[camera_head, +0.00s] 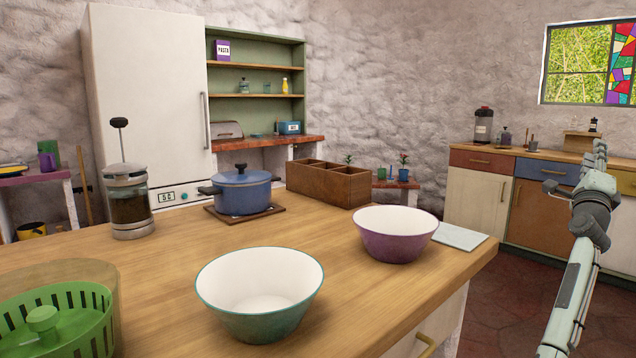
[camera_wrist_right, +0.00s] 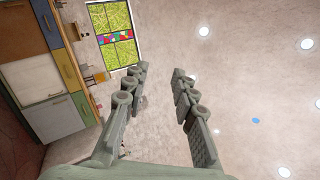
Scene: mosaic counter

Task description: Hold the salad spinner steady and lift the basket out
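The salad spinner is at the lower left of the head view, cut off by the frame's edge. Its green slotted basket (camera_head: 88,327) has a round green knob and sits inside a see-through bowl (camera_head: 103,272). My right gripper (camera_head: 598,165) is raised at the right of the head view, over the floor beyond the counter and far from the spinner. In the right wrist view my right gripper (camera_wrist_right: 161,70) has its two fingers apart with nothing between them. My left gripper is not in view.
A teal bowl (camera_head: 262,320) and a purple bowl (camera_head: 394,245) stand on the wooden counter (camera_head: 330,290). Behind are a French press (camera_head: 129,205), a blue pot (camera_head: 242,194) and a wooden crate (camera_head: 340,188). A pale board (camera_head: 461,236) lies near the right edge.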

